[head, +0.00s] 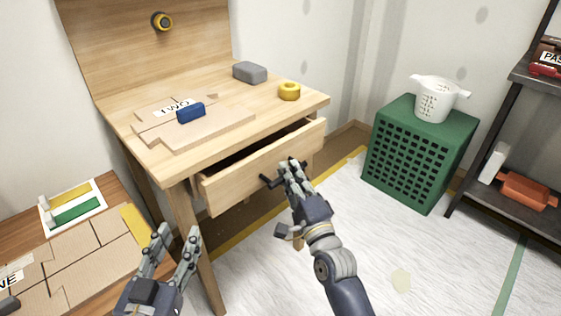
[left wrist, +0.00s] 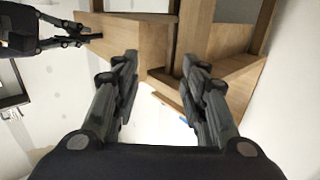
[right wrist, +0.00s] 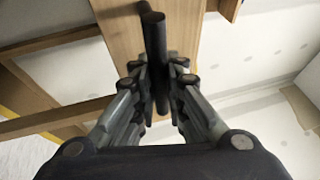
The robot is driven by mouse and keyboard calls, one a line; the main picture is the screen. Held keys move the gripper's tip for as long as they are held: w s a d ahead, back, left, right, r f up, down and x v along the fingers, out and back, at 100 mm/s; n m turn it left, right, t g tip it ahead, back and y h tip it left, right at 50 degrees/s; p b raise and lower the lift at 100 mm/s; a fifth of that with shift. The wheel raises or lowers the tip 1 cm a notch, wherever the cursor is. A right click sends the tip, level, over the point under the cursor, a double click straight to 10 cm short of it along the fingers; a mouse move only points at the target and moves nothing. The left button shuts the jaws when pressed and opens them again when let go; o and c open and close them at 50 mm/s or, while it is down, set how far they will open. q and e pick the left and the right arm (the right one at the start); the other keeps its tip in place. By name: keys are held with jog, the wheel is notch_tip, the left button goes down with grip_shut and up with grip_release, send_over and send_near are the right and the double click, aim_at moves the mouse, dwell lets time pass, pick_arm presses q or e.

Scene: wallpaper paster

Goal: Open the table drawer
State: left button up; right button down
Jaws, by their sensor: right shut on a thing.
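The wooden table (head: 217,85) has a drawer (head: 232,183) under its top. The drawer is pulled partly out, and a dark gap shows above its front. A dark bar handle (head: 268,181) is on the drawer front. My right gripper (head: 290,168) is at the handle, and in the right wrist view its fingers close around the dark handle (right wrist: 154,50). My left gripper (head: 176,240) is open and empty, in front of the table's left side. In the left wrist view its fingers (left wrist: 157,70) are spread apart.
On the table are cardboard pieces (head: 215,127), a blue block (head: 190,113), a grey block (head: 250,72) and a yellow roll (head: 289,91). A green crate (head: 417,150) with a white cup (head: 437,98) and a dark shelf (head: 507,180) stand at right. A low wooden surface (head: 40,192) is at left.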

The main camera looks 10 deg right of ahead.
pick_arm(q)
jog(key=s+a+f+g+y+p, duration=0.1)
jog(key=s+a+f+g+p, duration=0.1)
jog(key=s+f+g, duration=0.4)
jog(key=s+a+f+g+y+p, duration=0.2)
jog(key=s+a+f+g, duration=0.2)
jog(key=s+f, duration=0.6)
jog(key=shift+a+f+n+g+y, duration=0.25)
jog(key=shift+n+g+y, duration=0.05)
jog(key=shift+g, duration=1.1)
pick_arm(e)
jog(key=s+d, duration=0.9)
jog(key=s, duration=0.4)
jog(key=shift+f, duration=0.1)
jog(key=c, duration=1.6)
grip_release()
jog(key=shift+w+d, duration=0.1)
pick_arm(q)
jog(key=shift+w, duration=0.1)
pick_arm(e)
jog(key=v, duration=1.2)
